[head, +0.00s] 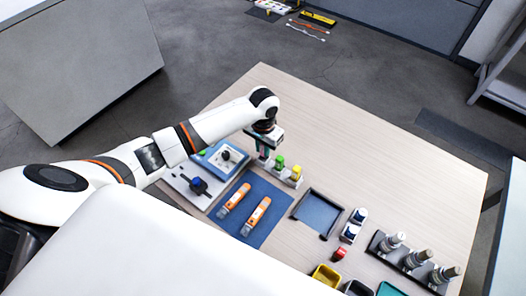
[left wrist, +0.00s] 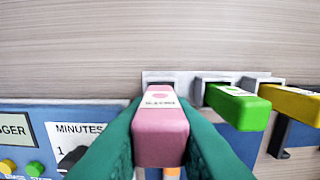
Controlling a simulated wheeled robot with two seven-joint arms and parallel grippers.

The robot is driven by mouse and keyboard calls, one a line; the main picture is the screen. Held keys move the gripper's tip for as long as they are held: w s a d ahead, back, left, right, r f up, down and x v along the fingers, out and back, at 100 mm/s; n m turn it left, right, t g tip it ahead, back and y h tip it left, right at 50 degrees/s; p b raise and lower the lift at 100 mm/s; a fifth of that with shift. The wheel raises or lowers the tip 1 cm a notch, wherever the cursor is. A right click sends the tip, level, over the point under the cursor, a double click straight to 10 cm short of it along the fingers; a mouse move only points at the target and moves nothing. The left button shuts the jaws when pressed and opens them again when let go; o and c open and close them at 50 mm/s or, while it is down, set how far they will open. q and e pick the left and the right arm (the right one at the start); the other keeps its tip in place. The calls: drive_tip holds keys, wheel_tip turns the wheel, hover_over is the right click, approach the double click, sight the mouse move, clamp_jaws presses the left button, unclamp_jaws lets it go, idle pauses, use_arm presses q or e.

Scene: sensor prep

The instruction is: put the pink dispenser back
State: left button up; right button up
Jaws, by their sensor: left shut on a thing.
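The pink dispenser (left wrist: 160,135) is between the two green fingers of my left gripper (left wrist: 160,150), which is shut on it. In the left wrist view its far end is at the leftmost slot of a grey holder (left wrist: 155,76); I cannot tell whether it is seated. A green dispenser (left wrist: 238,107) and a yellow dispenser (left wrist: 290,103) are in the slots to its right. In the head view my left gripper (head: 263,148) is at the left end of that row, beside the green dispenser (head: 279,162) and yellow dispenser (head: 296,173). My right gripper is not in view.
A blue-and-white device (head: 222,157) is just left of the holder. A blue mat (head: 245,228) with two orange-and-white tools lies in front. A dark blue tray (head: 316,214) is to the right, and a rack of grey bottles (head: 415,262) farther right. The table's far part is clear.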

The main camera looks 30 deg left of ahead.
use_arm(q)
drive_tip(key=shift+f, duration=1.3)
drive_tip(key=o, duration=0.8)
drive_tip(key=shift+f, duration=0.15)
wheel_tip(320, 180, up, 12)
drive_tip(key=shift+r, duration=0.2)
drive_tip(key=shift+d+f, duration=0.1)
